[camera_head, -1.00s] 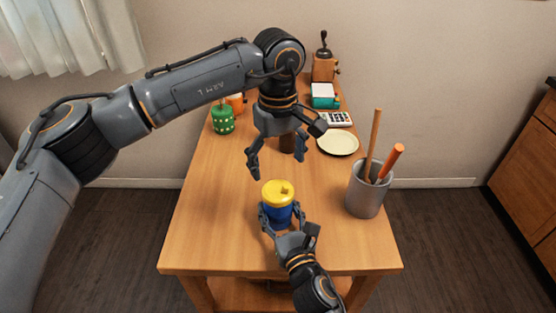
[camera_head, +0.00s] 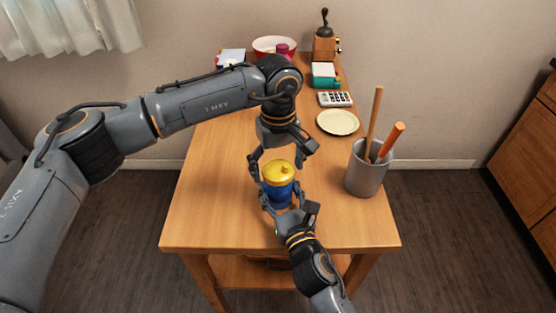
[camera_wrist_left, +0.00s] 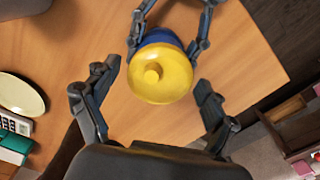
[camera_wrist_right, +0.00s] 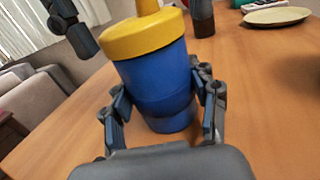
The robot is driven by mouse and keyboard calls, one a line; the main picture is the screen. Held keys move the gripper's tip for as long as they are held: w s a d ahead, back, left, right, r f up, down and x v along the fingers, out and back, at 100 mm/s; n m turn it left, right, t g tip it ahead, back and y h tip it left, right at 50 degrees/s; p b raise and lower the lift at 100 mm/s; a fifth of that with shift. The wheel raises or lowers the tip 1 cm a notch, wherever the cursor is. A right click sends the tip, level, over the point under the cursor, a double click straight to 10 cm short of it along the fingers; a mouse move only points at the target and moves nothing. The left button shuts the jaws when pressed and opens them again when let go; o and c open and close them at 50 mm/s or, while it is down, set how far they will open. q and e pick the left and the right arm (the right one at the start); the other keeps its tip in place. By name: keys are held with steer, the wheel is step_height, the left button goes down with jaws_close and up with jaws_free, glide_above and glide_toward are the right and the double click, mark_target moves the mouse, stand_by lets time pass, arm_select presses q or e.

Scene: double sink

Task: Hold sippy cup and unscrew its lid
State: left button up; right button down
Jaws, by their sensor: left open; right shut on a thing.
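The sippy cup has a blue body (camera_head: 279,191) and a yellow lid (camera_head: 278,171) with a spout on top. It is upright near the front of the table. My right gripper (camera_head: 282,196) is shut around the blue body from the front. In the right wrist view its fingers press both sides of the body (camera_wrist_right: 155,80). My left gripper (camera_head: 277,166) is open above the cup, pointing down. In the left wrist view the lid (camera_wrist_left: 160,73) lies between its spread fingers, with gaps on both sides. One left finger shows in the right wrist view.
A grey metal holder (camera_head: 369,172) with wooden and orange handles stands to the right. A cream plate (camera_head: 338,122), a calculator (camera_head: 335,99), a coffee grinder (camera_head: 325,42) and a red-white bowl (camera_head: 275,46) are farther back. The table's left side is clear.

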arm_select(q)
steer(key=shift+c, duration=0.2)
steer(key=c, duration=1.2)
steer(key=shift+o, duration=0.2)
steer(key=n, duration=1.6)
steer(key=shift+n, duration=0.4)
steer(key=n, duration=1.3)
steer(key=shift+n, duration=0.3)
